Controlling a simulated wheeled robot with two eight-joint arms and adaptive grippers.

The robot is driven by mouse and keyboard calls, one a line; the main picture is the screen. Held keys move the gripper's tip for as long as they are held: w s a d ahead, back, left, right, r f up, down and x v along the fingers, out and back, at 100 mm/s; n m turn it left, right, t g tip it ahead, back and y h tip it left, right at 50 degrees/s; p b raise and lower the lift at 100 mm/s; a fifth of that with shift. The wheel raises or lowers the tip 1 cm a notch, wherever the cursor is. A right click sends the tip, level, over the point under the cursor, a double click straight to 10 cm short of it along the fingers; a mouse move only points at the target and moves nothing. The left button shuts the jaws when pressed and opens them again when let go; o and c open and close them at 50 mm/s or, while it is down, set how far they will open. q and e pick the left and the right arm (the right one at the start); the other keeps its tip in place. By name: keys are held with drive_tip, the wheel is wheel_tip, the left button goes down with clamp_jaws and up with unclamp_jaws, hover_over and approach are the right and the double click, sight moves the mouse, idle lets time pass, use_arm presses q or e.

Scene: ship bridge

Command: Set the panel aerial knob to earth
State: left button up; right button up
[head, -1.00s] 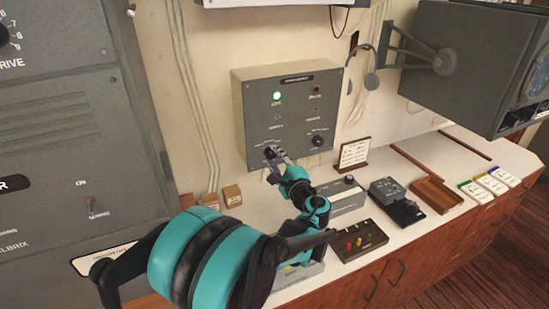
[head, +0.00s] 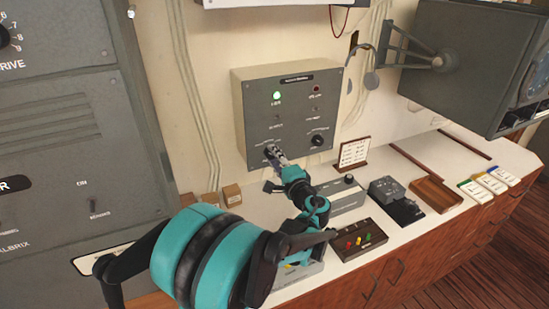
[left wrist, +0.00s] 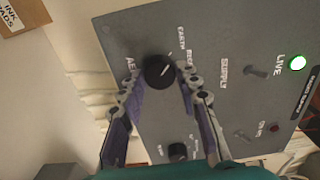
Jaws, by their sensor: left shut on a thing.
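The grey panel (head: 288,106) is fixed on the wall, with a lit green lamp (head: 277,96) at its upper left. The aerial knob (left wrist: 158,71) is a round black knob with a pale pointer line, seen in the left wrist view with lettering beside it, including EARTH. My left gripper (head: 271,151) is at the panel's lower left, its fingers on either side of this knob and shut on it. In the head view the gripper hides the knob. A second black knob (head: 318,141) sits to its right, clear of the gripper. My right gripper is not in view.
Below the panel is a white counter with a small sign (head: 354,153), a box with coloured buttons (head: 358,241), a key unit (head: 396,201) and a wooden tray (head: 437,194). A large grey monitor housing (head: 465,65) juts out at the upper right.

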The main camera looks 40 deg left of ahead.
use_arm(q)
drive_tip(key=o, duration=1.2)
drive_tip(key=shift+c, duration=0.2)
drive_tip(key=shift+d, duration=0.1)
drive_tip(key=v, duration=1.2)
